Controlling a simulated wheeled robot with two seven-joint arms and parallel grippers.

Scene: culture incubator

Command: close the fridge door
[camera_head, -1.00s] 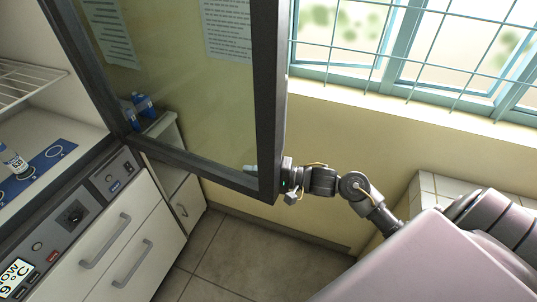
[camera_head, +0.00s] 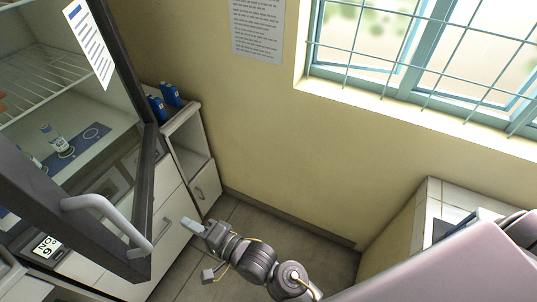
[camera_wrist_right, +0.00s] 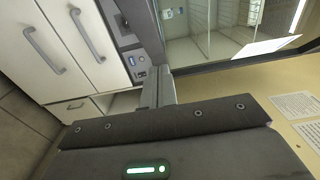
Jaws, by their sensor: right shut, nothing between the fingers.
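The fridge door (camera_head: 149,195), a dark-framed glass panel, stands partly open in the head view, jutting from its hinge side towards me. Its grey handle (camera_head: 97,205) is on the free edge at lower left. Part of the fridge inside shows through the glass. My right gripper (camera_head: 189,227) is shut and empty, just right of the door's bottom rail, with a small gap in the picture. In the right wrist view the shut gripper (camera_wrist_right: 160,88) points towards the fridge front, with the door glass (camera_wrist_right: 215,40) at upper right. My left gripper is not in view.
Inside the fridge are a wire shelf (camera_head: 40,80) and a vial (camera_head: 54,138) on a blue mat. White drawers (camera_head: 170,235) lie below. A low cabinet (camera_head: 190,150) with blue bottles stands by the yellow wall. A tiled counter (camera_head: 428,205) is at right; the floor between is open.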

